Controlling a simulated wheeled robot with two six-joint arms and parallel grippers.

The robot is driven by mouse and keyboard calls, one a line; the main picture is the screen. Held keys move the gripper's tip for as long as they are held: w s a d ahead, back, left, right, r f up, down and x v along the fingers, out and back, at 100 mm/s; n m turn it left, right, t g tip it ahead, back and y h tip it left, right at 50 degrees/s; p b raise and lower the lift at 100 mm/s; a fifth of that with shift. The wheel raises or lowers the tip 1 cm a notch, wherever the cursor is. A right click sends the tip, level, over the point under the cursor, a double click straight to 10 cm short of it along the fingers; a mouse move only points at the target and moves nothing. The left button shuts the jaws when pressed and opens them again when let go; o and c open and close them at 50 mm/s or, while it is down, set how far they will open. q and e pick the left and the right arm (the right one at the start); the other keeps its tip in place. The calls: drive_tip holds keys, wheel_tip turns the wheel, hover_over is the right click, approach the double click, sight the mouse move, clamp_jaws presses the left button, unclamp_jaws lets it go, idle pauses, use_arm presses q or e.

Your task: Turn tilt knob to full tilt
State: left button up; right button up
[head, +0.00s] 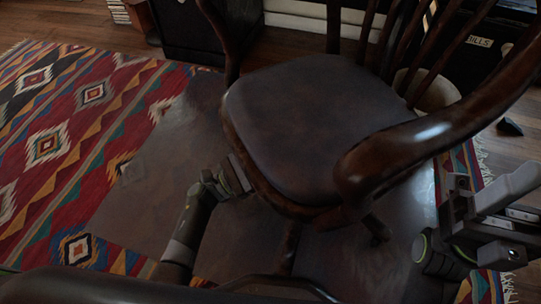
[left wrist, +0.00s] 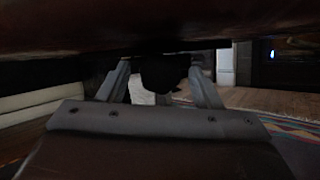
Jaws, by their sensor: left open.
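A dark wooden armchair (head: 310,110) with a brown seat stands in the middle of the head view. My left gripper (head: 238,178) reaches to the left front edge of the seat, and its tips are hidden there. In the left wrist view, my left gripper (left wrist: 162,82) is open under the dark underside of the seat. A dark rounded knob (left wrist: 163,72) shows between its two fingers, with small gaps visible beside it. Its markings and exact angle are too dark to tell. My right gripper (head: 505,212) is at the right edge, right of the chair, with nothing visible in it.
The chair's curved armrest (head: 420,150) lies between the seat and my right gripper. A clear floor mat (head: 150,190) lies under the chair on a patterned rug (head: 60,130). Dark furniture (head: 195,30) stands behind.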

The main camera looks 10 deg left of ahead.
use_arm(q)
drive_tip(key=shift+x, duration=0.75)
drive_tip(key=shift+d, duration=0.15)
drive_tip(key=shift+c, duration=0.3)
drive_tip(key=c, duration=0.9)
drive_tip(key=n+t+y, duration=0.1)
drive_tip(key=n+t, duration=0.1)
drive_tip(key=n, duration=0.1)
drive_tip(key=shift+r+n+p, duration=0.15)
drive_tip(key=shift+n+p, duration=0.25)
drive_tip(key=shift+c, duration=0.2)
drive_tip(key=shift+n+t+y+p, duration=0.3)
drive_tip(key=shift+n+y, duration=0.1)
drive_tip(key=shift+n, duration=0.5)
drive_tip(key=shift+n+t+y+p, duration=0.4)
drive_tip(key=shift+n, duration=0.8)
